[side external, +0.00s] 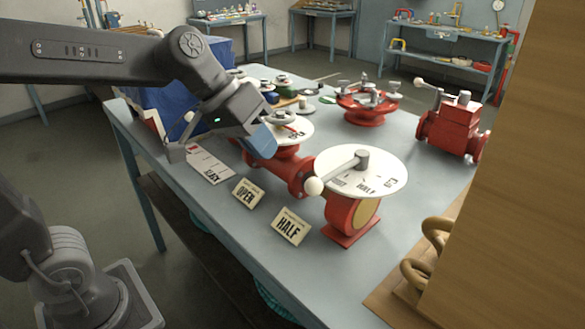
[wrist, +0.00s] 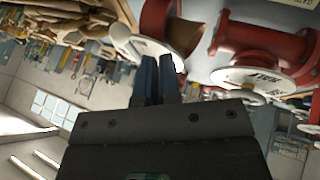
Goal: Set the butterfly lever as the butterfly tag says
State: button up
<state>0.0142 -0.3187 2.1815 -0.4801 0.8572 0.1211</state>
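The front valve is red with a white dial (side external: 385,178); its grey lever (side external: 342,169) points left and ends in a cream ball knob (side external: 314,186). A tag reading HALF (side external: 291,227) stands before it; its smaller upper line is too small to read. A tag reading OPEN (side external: 247,193) stands to the left, before a second red valve with a white dial (side external: 299,130). My gripper (side external: 263,138) hangs beside that second dial, apart from the front knob. In the wrist view its blue fingers (wrist: 159,78) are close together with nothing visible between them.
A third, flat tag (side external: 209,165) lies further left. A red handwheel valve (side external: 366,103) and a red block valve (side external: 455,127) stand at the back. A wooden panel (side external: 530,190) blocks the right side. The table front right of the HALF tag is clear.

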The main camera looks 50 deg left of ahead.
jog(key=x, duration=0.3)
jog(key=shift+d+f, duration=0.15)
jog(key=shift+f, duration=0.1)
grip_shut()
jog(key=shift+w+d+f, duration=0.1)
jog(key=shift+w+d, duration=0.1)
jog(key=shift+d, duration=0.7)
jog(key=shift+w+d+f, duration=0.1)
jog(key=shift+w+d, duration=0.05)
jog(key=shift+d, duration=0.7)
jog(key=shift+d, duration=0.1)
jog(key=w+d, duration=0.1)
jog(key=d, duration=0.9)
jog(key=shift+w+d, duration=0.3)
jog(key=shift+w, duration=0.05)
jog(key=shift+s, duration=0.1)
